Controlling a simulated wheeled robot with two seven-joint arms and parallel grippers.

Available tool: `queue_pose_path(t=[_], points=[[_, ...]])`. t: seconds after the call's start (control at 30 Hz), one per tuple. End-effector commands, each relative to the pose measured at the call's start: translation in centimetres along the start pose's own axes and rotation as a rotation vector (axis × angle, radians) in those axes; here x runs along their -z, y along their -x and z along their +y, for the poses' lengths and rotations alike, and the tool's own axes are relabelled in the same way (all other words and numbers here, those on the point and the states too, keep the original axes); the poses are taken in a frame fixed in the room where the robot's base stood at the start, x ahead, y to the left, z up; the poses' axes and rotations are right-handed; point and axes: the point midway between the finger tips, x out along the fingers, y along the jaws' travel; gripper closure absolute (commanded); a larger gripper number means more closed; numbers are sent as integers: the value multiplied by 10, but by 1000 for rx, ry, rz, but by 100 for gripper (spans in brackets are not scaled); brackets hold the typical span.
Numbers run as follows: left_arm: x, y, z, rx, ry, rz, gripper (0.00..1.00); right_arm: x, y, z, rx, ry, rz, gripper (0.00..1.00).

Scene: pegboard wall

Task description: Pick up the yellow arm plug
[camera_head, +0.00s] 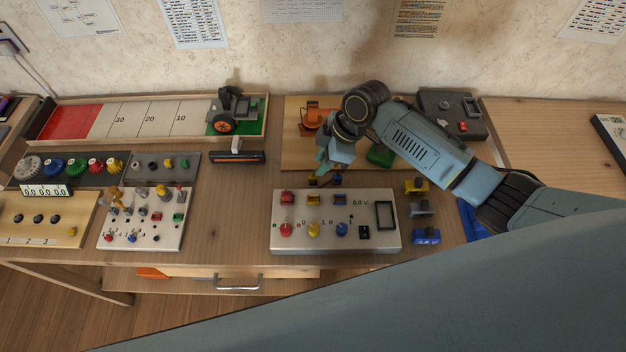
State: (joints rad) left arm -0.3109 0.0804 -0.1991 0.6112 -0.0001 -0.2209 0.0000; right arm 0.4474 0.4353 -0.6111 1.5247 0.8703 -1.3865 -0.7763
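The white control panel (379,246) stands at the front of the table, with red, yellow and blue parts in rows on it. A larger yellow piece (416,186) stands to the right of the panel. I cannot tell which yellow piece is the arm plug. My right gripper (322,174) points down just behind the panel, close to the small yellow piece. Its fingers are small and dark, so its opening and any contact are unclear. My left gripper is out of view.
A wooden board (292,155) with an orange part (312,117) and a green block (380,155) lies behind the gripper. Grey (421,207) and blue (427,236) pieces stand right of the panel. A white pegboard (164,238) is at left. Table between it and the panel is clear.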

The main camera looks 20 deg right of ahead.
Motion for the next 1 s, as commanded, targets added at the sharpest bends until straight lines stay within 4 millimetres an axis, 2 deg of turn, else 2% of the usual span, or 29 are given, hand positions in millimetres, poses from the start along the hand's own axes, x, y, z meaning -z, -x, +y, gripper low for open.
queue_pose_path(t=[0.17,0.47,0.77,0.97,1.0], points=[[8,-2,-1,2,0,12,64,-1,-12,-1,1,0,1,75],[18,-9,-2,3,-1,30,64,-6,-54,-2,1,-2,0,75],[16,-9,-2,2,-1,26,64,-6,-58,-1,-2,0,0,75],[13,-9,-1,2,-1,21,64,-6,-58,-1,-2,0,0,99],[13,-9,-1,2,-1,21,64,-6,-58,-1,-2,0,0,100]])
